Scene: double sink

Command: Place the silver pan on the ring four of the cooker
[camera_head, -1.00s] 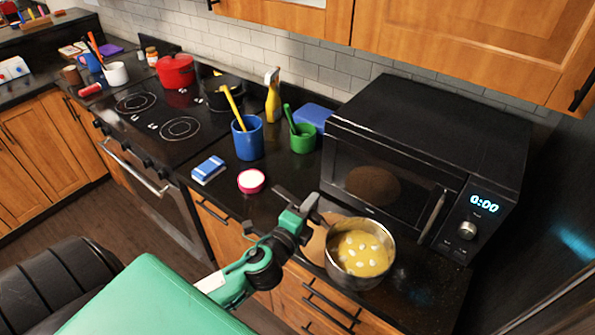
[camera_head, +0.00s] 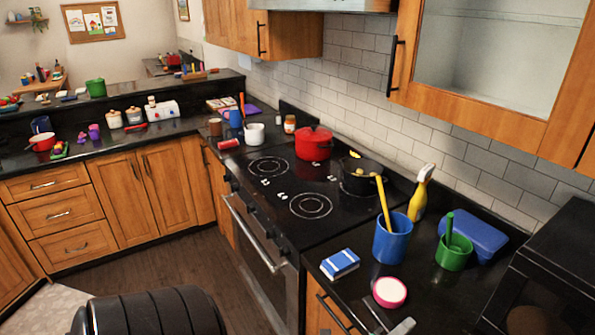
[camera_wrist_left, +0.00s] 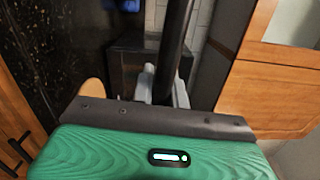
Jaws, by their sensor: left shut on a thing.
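The silver pan's body is outside the head view now. In the left wrist view my left gripper (camera_wrist_left: 165,92) is shut on a dark bar that looks like the pan's handle (camera_wrist_left: 177,45). The cooker (camera_head: 325,225) has two bare front rings, one nearer (camera_head: 311,205) and one farther (camera_head: 268,167). No ring numbers are readable. My right gripper is not in view.
Right of the cooker stand a blue cup with a yellow utensil (camera_head: 392,240), a yellow spray bottle (camera_head: 419,195), a green cup (camera_head: 453,253), a blue-white box (camera_head: 340,264) and a pink tub (camera_head: 390,292). A white mug (camera_head: 255,133) stands beyond the cooker.

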